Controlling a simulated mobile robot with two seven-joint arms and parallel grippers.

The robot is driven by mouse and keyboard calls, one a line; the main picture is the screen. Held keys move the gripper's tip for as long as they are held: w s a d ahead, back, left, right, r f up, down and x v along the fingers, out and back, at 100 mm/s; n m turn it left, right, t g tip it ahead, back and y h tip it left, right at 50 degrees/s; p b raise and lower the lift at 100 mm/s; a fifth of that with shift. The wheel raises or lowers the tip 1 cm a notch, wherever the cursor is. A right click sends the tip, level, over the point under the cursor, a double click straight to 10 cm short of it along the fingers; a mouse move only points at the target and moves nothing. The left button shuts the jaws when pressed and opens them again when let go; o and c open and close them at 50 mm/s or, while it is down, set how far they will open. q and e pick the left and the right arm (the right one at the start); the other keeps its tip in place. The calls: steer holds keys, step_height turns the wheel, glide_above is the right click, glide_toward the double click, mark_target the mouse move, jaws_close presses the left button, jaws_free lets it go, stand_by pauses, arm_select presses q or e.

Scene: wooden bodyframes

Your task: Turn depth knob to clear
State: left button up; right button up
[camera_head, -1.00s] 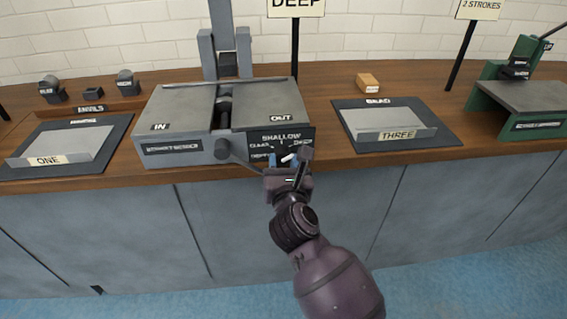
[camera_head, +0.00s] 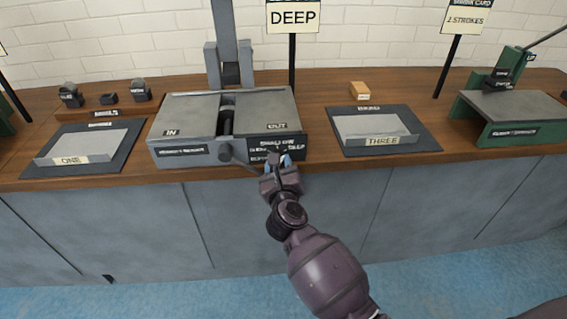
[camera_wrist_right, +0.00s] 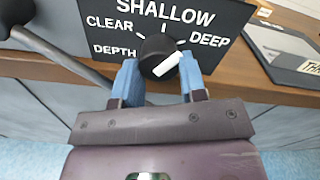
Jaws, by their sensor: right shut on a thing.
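The depth knob (camera_wrist_right: 156,56) is dark and round with a white pointer bar, on the black dial panel (camera_wrist_right: 205,20) of the grey machine (camera_head: 215,105). The panel reads CLEAR at left, SHALLOW at top and DEEP at right. The white bar slants up to the right, toward the DEEP side. My right gripper (camera_wrist_right: 158,82) has its blue fingers on either side of the knob and is shut on it. In the head view, my right gripper (camera_head: 279,165) is at the panel's lower edge and mostly hides the knob. My left gripper is not in view.
A grey lever (camera_wrist_right: 60,55) passes left of the panel, close to my right gripper. Tray ONE (camera_head: 90,145) is to the left and tray THREE (camera_head: 375,130) to the right on the wooden counter. A sign reading DEEP (camera_head: 293,17) stands behind.

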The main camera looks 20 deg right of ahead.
arm_select(q)
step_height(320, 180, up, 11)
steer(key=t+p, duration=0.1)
steer(key=p, duration=1.1)
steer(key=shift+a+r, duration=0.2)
arm_select(e)
steer(key=shift+d+r+n, duration=0.1)
steer(key=shift+r+n, duration=0.05)
steer(key=shift+n, duration=4.5)
steer(key=shift+r+n, duration=0.1)
steer(key=shift+n, duration=4.55)
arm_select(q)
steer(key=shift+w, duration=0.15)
arm_select(e)
steer(key=o, duration=0.9)
steer(key=shift+c, duration=0.2)
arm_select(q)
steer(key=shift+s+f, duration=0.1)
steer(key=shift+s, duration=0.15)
arm_select(e)
steer(key=shift+o, duration=0.3)
steer(key=shift+s, duration=0.1)
